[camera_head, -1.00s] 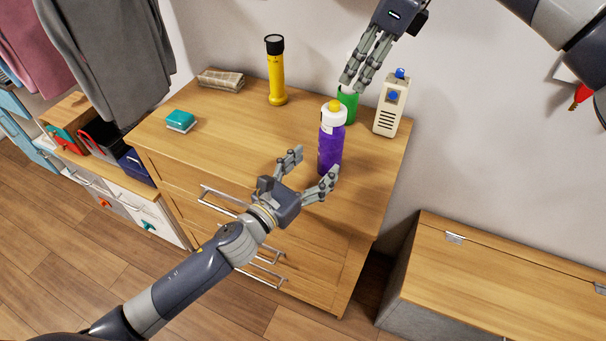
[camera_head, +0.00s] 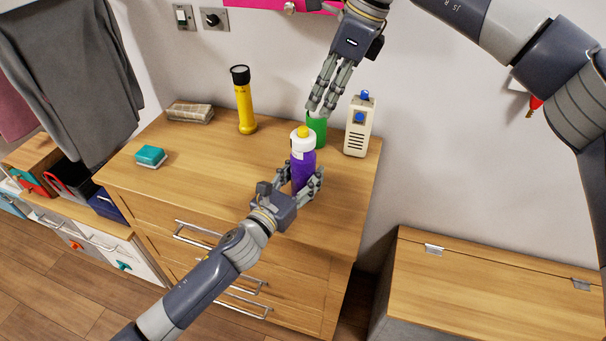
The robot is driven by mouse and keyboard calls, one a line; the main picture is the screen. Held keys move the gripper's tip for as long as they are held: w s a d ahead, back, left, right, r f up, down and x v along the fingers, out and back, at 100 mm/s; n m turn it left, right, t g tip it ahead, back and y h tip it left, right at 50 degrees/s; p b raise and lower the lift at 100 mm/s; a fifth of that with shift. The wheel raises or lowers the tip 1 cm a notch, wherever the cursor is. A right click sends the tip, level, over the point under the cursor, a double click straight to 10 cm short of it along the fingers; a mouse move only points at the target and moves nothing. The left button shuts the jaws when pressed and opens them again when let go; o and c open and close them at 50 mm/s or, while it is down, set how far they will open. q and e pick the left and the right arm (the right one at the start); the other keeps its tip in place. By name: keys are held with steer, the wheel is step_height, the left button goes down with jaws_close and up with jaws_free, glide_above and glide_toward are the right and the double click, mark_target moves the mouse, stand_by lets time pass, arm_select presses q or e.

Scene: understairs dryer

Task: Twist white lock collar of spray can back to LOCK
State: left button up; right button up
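A purple spray can (camera_head: 302,172) with a white collar (camera_head: 303,143) and a yellow top (camera_head: 303,131) stands upright near the right side of the dresser top. My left gripper (camera_head: 303,180) has its fingers on either side of the purple body, below the collar. I cannot tell whether both fingers press on it. My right gripper (camera_head: 322,108) points down behind and above the can, with its fingertips in front of the upper part of a green container (camera_head: 318,130). Its fingers are clear of the white collar in this view. Any markings on the collar are too small to read.
A beige device with blue buttons (camera_head: 359,128) stands right of the green container. A low wooden chest (camera_head: 490,295) stands at right.

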steer(key=o, duration=0.7)
steer(key=shift+s+f, duration=0.15)
steer(key=shift+f, duration=0.05)
steer(key=shift+o, duration=0.4)
steer(key=s+a+f+m+g+y, duration=0.2)
steer(key=s+f+m+y, duration=0.1)
steer(key=s+f, duration=0.1)
steer(key=shift+s+a, duration=0.25)
steer(key=shift+a, duration=0.05)
steer(key=n+t+y, duration=0.8)
steer(key=n+t, duration=0.3)
steer(key=n, duration=2.4)
glide_toward(315, 140)
steer(key=a, duration=0.1)
steer(key=x, duration=1.2)
steer(key=shift+w+d, duration=0.1)
steer(key=shift+w, duration=0.1)
steer(key=c, duration=1.1)
